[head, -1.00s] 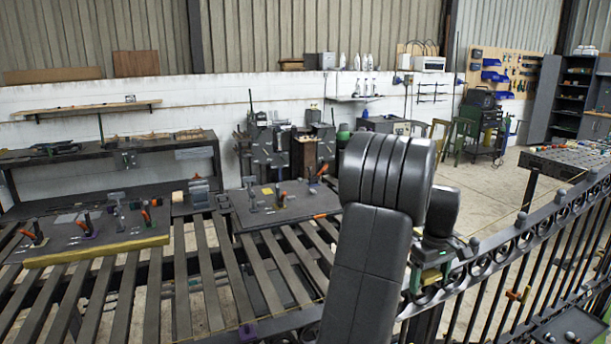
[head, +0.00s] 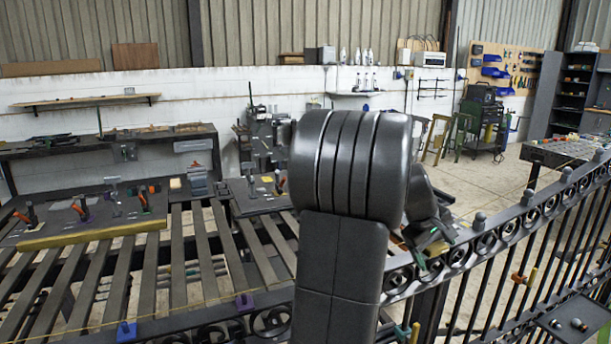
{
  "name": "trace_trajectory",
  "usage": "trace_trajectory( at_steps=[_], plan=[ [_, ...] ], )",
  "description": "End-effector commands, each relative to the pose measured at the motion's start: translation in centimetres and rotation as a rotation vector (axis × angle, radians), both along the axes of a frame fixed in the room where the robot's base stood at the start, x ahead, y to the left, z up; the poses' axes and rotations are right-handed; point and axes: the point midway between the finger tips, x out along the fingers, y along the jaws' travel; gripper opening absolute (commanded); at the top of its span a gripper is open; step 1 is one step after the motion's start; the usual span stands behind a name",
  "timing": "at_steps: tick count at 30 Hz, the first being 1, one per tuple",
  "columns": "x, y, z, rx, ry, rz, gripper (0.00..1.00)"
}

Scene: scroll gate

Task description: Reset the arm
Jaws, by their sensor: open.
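My arm stands in the middle of the head view, with its thick dark links in front of the gate. My gripper (head: 428,240) shows only in part behind the arm, just right of the upper link. It is open, with a small green patch on it, and I see nothing held. It is close to the scrolled top of the black gate (head: 484,233); I cannot tell whether it touches. Its fingertips are mostly hidden.
A slatted bench (head: 150,270) fills the left, with a yellow bar (head: 90,235) and several orange-handled clamps at its far side. A blue block (head: 127,331) is at the front edge. Open floor (head: 478,190) lies beyond the gate.

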Motion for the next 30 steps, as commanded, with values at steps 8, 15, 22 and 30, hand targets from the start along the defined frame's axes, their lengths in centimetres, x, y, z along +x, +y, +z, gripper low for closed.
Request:
trace_trajectory(
  at_steps=[8,15,22,30],
  plan=[
    [0.0,0.1,-0.5,-0.075,-0.033,0.001,0.78],
    [0.0,0.1,-0.5,-0.138,-0.058,0.001,0.78],
    [0.0,0.1,-0.5,-0.197,-0.083,0.001,0.78],
    [-0.3,0.9,1.0,-0.249,-0.108,0.003,0.78]
  ],
)
